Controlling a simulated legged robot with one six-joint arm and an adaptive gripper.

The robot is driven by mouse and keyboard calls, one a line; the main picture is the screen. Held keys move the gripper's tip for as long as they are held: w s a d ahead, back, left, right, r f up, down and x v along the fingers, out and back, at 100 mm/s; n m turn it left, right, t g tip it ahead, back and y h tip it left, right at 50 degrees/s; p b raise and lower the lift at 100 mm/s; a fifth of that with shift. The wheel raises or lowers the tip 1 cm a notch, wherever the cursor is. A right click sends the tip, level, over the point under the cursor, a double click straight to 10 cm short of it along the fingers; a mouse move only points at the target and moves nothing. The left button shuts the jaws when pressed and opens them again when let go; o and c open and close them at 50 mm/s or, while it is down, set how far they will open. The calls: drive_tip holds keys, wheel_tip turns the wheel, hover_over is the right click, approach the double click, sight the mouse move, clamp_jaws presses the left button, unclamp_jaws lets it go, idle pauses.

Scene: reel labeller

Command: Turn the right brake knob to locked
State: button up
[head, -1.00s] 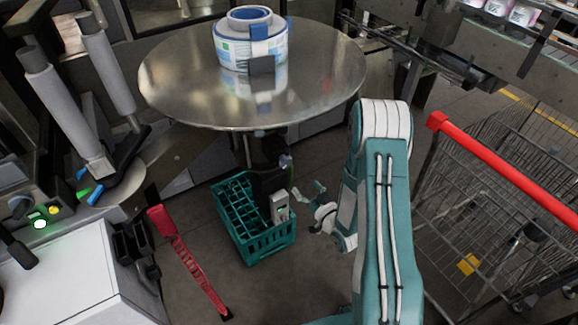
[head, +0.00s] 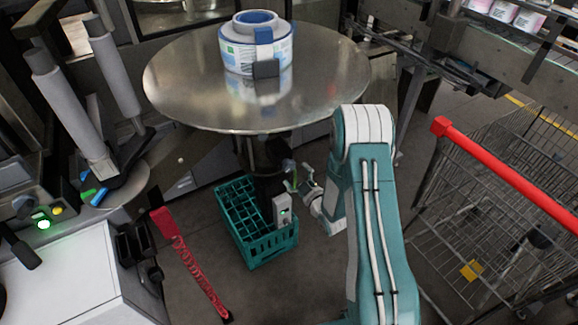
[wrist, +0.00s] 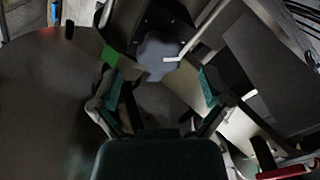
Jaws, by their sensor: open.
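In the wrist view, a grey lobed knob (wrist: 158,52) sits between and beyond my open fingers. A pale pointer bar (wrist: 196,38) runs from the knob towards the upper right. A green patch (wrist: 110,57) shows to its left. My gripper (wrist: 160,84) is open, with its teal finger pads on either side of the knob's lower part; I cannot tell whether they touch it. In the head view, my gripper (head: 300,184) is below the round metal table (head: 185,92), near its dark column. The knob is not clear there.
A teal crate (head: 262,247) stands on the floor below my gripper, with a small grey box (head: 283,210) at its edge. A labelled reel (head: 256,45) lies on the table. A shopping cart with a red handle (head: 510,175) stands right.

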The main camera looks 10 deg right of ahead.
sight(291, 168)
drive_tip(key=shift+x, duration=2.1)
drive_tip(key=c, duration=1.2)
